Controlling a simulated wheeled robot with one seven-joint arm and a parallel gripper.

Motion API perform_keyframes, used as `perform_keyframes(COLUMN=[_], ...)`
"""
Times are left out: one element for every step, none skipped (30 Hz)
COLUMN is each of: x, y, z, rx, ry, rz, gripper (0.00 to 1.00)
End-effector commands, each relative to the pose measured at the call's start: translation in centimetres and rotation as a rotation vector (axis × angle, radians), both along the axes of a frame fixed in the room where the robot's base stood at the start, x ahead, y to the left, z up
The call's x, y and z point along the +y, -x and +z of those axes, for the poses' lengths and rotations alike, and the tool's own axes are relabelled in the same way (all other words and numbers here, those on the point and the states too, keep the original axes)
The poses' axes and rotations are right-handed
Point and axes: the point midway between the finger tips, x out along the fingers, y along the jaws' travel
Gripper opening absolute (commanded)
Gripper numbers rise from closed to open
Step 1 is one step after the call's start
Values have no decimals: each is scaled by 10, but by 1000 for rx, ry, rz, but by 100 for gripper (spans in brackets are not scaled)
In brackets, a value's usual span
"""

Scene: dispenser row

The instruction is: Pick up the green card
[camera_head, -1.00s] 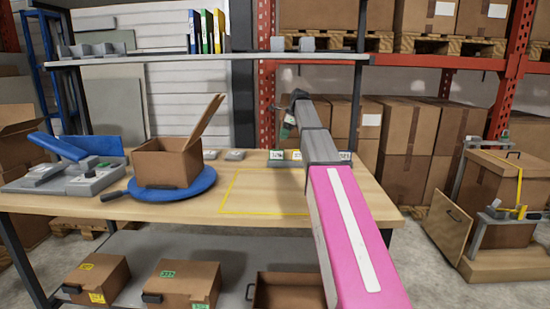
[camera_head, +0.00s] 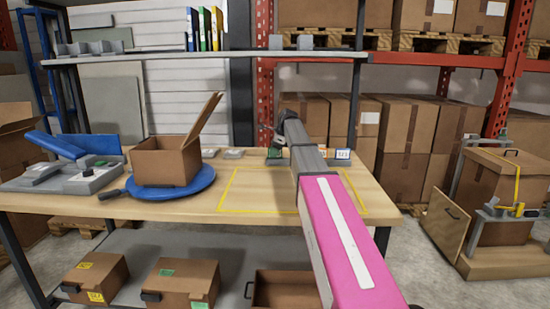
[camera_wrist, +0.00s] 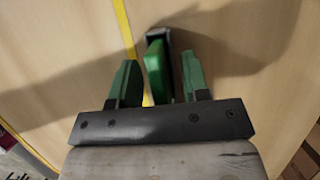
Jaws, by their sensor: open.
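The green card (camera_wrist: 155,72) stands on edge in a dark holder (camera_wrist: 158,34) in the wrist view. My gripper (camera_wrist: 158,78) is open, with its green-padded fingers apart, one on each side of the card. In the head view, a small green patch (camera_head: 276,154) shows at the back of the table, below the end of my arm. My fingers are hard to make out there.
Small holders with a blue-edged label (camera_head: 343,155) stand right of my arm. A yellow outline (camera_head: 240,190) marks bare wooden table (camera_head: 255,182). An open cardboard box (camera_head: 165,163) sits on a blue turntable (camera_head: 190,190) at left. A shelf (camera_head: 220,57) spans above.

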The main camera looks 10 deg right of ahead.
Motion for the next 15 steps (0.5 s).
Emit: perform_keyframes(x=[1,1,1,1,1,1,1,1,1,1,1,1,1,1,1], y=[0,0,0,0,0,0,-1,0,0,0,0,0,0,0,0], z=[-2,-3,-3,-3,-3,-3,-3,-3,-3,-3,-3,-3,-3,-3,-3], rx=[0,-1,-1,-1,-1,-1,-1,-1,-1,-1,-1,-1,-1,-1,-1], ry=[0,0,0,0,0,0,0,0,0,0,0,0,0,0,0], rz=[0,0,0,0,0,0,0,0,0,0,0,0,0,0,0], gripper=[43,43,43,43,43,43,43,33,20,10,0,0,0,0,0])
